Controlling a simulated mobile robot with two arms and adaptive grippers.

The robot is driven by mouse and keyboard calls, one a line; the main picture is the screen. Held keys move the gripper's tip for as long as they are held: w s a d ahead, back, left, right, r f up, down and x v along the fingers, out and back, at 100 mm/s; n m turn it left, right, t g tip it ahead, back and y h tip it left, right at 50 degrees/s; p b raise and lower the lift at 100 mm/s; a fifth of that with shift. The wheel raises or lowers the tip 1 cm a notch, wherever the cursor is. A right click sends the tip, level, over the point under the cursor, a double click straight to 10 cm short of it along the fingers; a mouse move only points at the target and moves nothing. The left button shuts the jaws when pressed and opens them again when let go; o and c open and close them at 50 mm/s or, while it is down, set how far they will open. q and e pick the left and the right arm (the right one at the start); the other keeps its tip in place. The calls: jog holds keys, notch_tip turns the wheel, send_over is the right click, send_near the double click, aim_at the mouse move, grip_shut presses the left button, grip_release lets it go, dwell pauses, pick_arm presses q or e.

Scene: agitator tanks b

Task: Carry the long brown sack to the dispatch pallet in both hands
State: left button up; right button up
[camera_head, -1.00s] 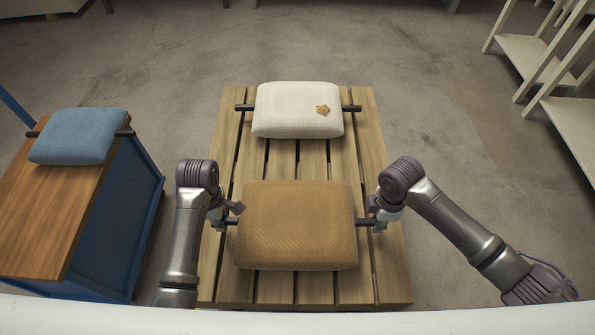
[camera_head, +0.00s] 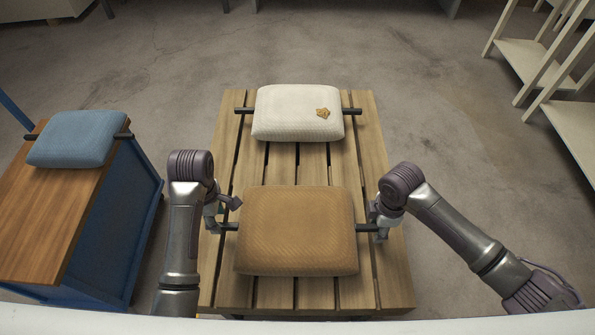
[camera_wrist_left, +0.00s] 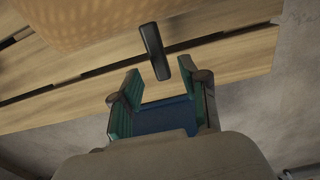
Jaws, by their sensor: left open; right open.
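The long brown sack (camera_head: 297,230) lies on the near part of the slatted wooden pallet (camera_head: 262,292), with a dark handle bar sticking out at each side. My left gripper (camera_head: 229,215) is open beside the sack's left handle. In the left wrist view the open jaws (camera_wrist_left: 160,95) point at the end of the dark handle (camera_wrist_left: 154,52), which lies just beyond the fingertips. My right gripper (camera_head: 381,225) is open at the right handle (camera_head: 367,228). I cannot tell whether it touches that handle.
A white sack (camera_head: 290,113) with a tan patch lies on the far part of the same pallet. A blue sack (camera_head: 77,138) lies on a wood-topped blue cabinet (camera_head: 45,215) at the left. Pale shelving (camera_head: 570,125) stands at the right. Bare floor surrounds the pallet.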

pick_arm(q)
notch_tip(320, 180, up, 2)
jog(key=shift+r, duration=0.3)
pick_arm(e)
jog(key=shift+r, duration=0.15)
notch_tip(320, 180, up, 12)
pick_arm(q)
jog(key=o, duration=0.5)
jog(key=o, duration=0.4)
jog(key=shift+o, duration=0.2)
jog(key=shift+r, duration=0.1)
